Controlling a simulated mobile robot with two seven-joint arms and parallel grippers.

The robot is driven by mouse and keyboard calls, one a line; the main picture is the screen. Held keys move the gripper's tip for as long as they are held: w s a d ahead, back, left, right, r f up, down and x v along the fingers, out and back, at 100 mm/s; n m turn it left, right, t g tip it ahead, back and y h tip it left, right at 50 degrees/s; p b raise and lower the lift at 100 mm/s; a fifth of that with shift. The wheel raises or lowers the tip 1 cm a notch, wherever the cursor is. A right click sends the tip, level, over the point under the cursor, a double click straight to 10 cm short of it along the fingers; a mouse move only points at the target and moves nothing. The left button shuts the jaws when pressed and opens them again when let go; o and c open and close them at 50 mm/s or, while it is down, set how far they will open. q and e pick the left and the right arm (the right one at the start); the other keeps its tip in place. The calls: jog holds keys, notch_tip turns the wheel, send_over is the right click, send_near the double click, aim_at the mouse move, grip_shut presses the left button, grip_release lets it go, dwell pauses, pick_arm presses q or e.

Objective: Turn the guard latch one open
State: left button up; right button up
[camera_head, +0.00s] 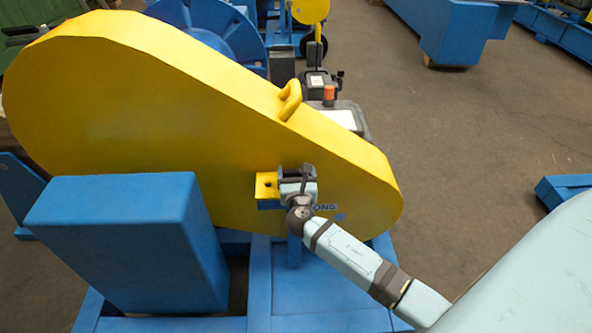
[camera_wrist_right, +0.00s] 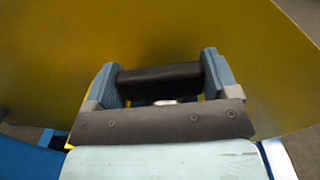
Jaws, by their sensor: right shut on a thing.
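The yellow chain guard (camera_head: 150,100) fills the left and middle of the head view. A yellow latch plate (camera_head: 266,186) sits on its front face. My right gripper (camera_head: 297,174) is at the right side of this plate, close against the guard. In the right wrist view its two fingers stand on either side of a black bar (camera_wrist_right: 160,82), which looks like the handle of guard latch one. The gripper is shut on this bar. The bar lies roughly level in that view. In the head view the gripper hides most of the latch. My left gripper is out of view.
A large blue box (camera_head: 130,235) stands in front of the guard at left, on a blue frame (camera_head: 315,295). A yellow handle (camera_head: 290,100) rises from the guard's top edge. Dark machine parts are behind it. Open floor (camera_head: 460,130) lies to the right.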

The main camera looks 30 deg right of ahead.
jog(key=shift+m+g+h, duration=0.3)
jog(key=shift+h, duration=0.1)
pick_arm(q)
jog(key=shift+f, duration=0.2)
pick_arm(e)
jog(key=o, duration=0.8)
jog(key=shift+s+a, duration=0.1)
jog(key=shift+s, duration=0.05)
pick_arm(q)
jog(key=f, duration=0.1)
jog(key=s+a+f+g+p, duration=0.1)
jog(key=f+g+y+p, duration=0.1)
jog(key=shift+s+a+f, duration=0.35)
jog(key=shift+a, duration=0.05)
pick_arm(e)
jog(key=v, duration=1.1)
jog(key=shift+s, duration=0.35)
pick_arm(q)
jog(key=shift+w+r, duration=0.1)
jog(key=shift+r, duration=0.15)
pick_arm(e)
jog(key=shift+a, duration=0.15)
